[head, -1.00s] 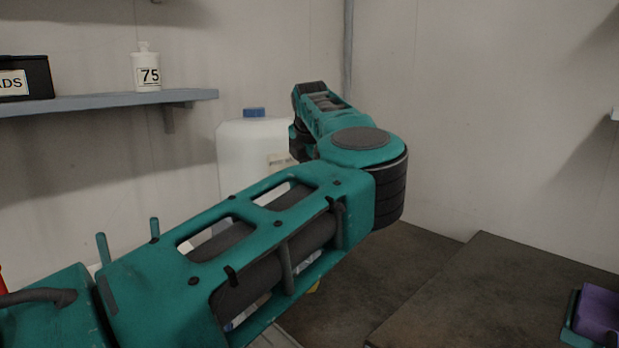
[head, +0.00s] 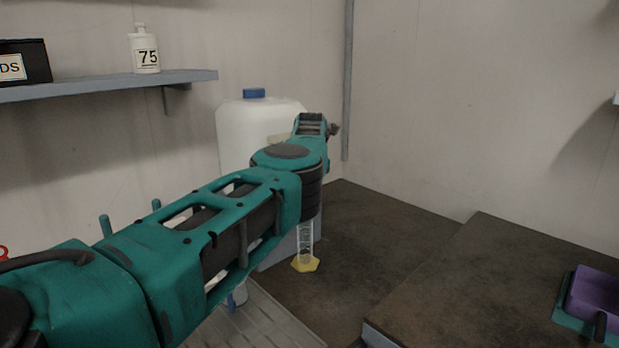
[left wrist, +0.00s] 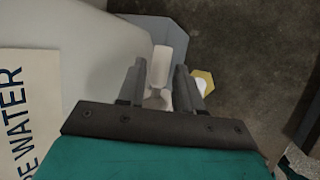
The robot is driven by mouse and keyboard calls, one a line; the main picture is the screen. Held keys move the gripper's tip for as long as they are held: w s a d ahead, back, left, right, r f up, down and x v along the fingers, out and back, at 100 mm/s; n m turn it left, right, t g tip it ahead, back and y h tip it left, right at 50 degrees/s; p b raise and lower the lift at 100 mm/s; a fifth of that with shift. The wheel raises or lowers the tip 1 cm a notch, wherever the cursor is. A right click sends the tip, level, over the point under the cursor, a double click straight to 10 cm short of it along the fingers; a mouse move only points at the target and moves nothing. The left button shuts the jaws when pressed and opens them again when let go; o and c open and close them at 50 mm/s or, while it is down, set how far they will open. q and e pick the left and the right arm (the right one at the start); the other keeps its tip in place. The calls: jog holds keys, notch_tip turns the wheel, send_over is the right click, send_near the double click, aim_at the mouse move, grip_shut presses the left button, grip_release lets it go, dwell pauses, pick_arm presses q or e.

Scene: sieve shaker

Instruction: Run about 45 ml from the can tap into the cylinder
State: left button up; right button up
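The white can (head: 240,130) with a blue cap stands at the back, partly behind my left arm. Its label, partly reading "WATER" (left wrist: 28,110), shows in the left wrist view. The clear graduated cylinder (head: 306,238) stands upright on a yellow base in front of the can; my arm covers its upper part. The yellow base also shows in the left wrist view (left wrist: 207,78). My left gripper (left wrist: 160,72) has its fingers apart, with a pale part, perhaps the tap, between or beyond them; contact cannot be told. My right gripper is not in view.
A shelf (head: 110,84) at upper left holds a white bottle (head: 146,52) marked 75 and a black box (head: 24,62). A purple object (head: 594,290) lies at the far right. A raised dark worktop (head: 490,280) is mostly clear. A ribbed grey surface (head: 265,325) lies below my arm.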

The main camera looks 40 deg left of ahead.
pick_arm(q)
jog(key=shift+f, duration=0.1)
jog(key=shift+c, duration=0.5)
grip_shut()
dwell(0.3)
